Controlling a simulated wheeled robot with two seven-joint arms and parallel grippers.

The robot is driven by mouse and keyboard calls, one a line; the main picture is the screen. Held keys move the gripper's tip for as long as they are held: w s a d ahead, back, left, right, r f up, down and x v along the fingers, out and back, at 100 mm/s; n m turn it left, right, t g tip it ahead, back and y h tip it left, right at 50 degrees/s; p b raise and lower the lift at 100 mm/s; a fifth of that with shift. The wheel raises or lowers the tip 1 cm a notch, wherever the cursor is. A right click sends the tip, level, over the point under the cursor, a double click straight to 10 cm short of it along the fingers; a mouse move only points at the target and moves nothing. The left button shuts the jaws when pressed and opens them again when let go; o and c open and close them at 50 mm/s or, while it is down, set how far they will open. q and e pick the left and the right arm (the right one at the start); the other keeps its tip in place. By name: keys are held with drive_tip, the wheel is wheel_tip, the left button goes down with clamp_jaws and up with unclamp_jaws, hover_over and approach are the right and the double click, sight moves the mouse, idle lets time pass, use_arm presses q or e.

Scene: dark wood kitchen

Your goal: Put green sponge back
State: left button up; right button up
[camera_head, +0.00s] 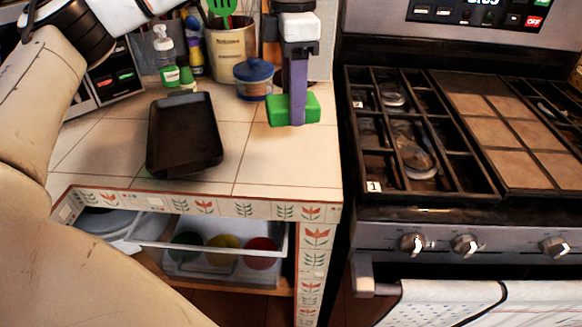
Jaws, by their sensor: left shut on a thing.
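The green sponge (313,108) is at the back right of the tiled counter, near its right edge. My left gripper (297,113) comes down over it from above, with its purple finger across the front of the sponge. It is shut on the sponge, which shows on both sides of the finger. I cannot tell whether the sponge touches the counter or is held just above it. My right gripper is not in view.
A black tray (184,134) lies on the counter (262,165). A blue-lidded jar (254,79), a utensil crock (231,52) and a soap bottle (166,57) stand behind. The stove (455,210) is at right. The front counter is clear beside the tray.

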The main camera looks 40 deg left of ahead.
use_arm(q)
drive_tip(key=shift+a+n, duration=0.15)
drive_tip(key=shift+n, duration=0.45)
drive_tip(key=shift+a+f, duration=0.1)
drive_tip(key=shift+f, duration=0.2)
wheel_tip(320, 180, down, 9)
drive_tip(key=shift+f+b, duration=0.1)
drive_tip(key=shift+b, duration=0.2)
drive_tip(key=shift+f, duration=0.1)
drive_tip(key=o, duration=0.9)
wheel_tip(320, 180, up, 12)
drive_tip(key=shift+r+p, duration=0.1)
drive_tip(key=shift+p, duration=0.25)
